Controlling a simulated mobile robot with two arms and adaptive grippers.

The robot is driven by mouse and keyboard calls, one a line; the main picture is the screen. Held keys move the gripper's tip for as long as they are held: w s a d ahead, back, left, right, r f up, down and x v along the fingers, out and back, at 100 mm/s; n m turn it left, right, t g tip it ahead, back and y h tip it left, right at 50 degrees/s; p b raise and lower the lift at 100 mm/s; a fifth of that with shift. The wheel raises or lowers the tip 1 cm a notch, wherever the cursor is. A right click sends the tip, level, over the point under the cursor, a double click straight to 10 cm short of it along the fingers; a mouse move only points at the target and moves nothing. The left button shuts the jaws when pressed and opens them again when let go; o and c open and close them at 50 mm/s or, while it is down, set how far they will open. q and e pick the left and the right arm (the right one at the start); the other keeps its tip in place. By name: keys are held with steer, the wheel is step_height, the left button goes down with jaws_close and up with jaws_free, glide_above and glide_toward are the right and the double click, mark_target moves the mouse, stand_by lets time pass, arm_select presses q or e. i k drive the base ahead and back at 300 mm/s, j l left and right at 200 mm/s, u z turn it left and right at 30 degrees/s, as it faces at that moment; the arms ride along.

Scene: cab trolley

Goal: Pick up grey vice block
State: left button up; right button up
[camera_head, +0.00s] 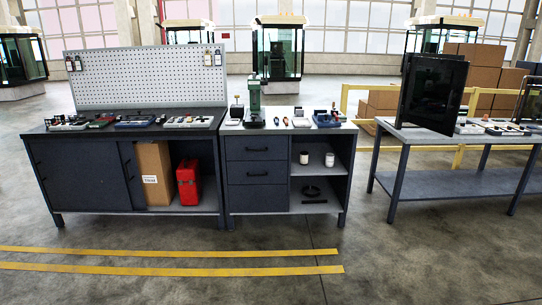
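I cannot pick out the grey vice block with certainty, since the small items are far off. A blue vice-like device (326,119) with a grey part on it sits at the right end of the middle cabinet's white top (288,126). Pale grey pieces (188,122) and another small grey set (67,123) lie on the dark left workbench (45,134). Neither my left nor my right gripper is in view.
A green press (254,104) stands on the middle cabinet. A pegboard (150,77) backs the left bench. To the right, a table (440,135) carries a dark panel (431,93) and small items. Open floor (190,285) with yellow lines (170,252) lies in front.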

mark_target(300, 113)
steer(key=i+z, duration=0.2)
steer(key=i, duration=0.4)
steer(key=i+z, duration=0.2)
steer(key=i, duration=0.45)
steer(key=i+j+z, duration=0.2)
steer(key=i, duration=0.4)
steer(key=i+l+u, duration=0.3)
steer(key=i, duration=0.4)
steer(key=i+l+u, duration=0.3)
steer(key=i+l, duration=0.3)
steer(key=i, duration=0.1)
